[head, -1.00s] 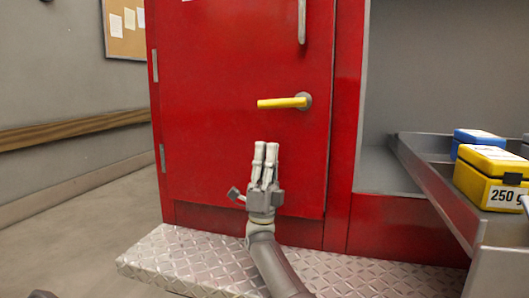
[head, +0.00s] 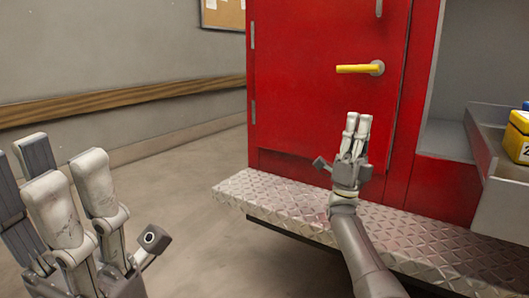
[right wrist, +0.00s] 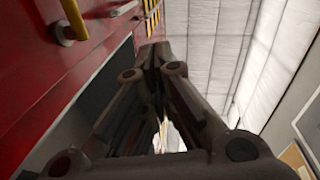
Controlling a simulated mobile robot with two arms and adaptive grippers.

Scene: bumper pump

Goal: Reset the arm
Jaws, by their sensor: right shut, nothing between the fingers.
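My right gripper (head: 358,118) points up in front of the red door (head: 310,85) in the head view. In the right wrist view the dark fingers (right wrist: 155,55) are together, and a yellow handle (right wrist: 72,22) shows at the upper left. My left gripper (head: 58,172) is close to the camera at the lower left, fingers up. Its dark inner pads and pale finger backs stand apart, with nothing seen between them.
A metal tread-plate step (head: 300,207) runs below the red cabinet, under my right forearm. A grey tray (head: 495,130) with a yellow box (head: 518,140) stands at the right. A wooden rail (head: 125,101) crosses the grey wall. The floor left of the step is clear.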

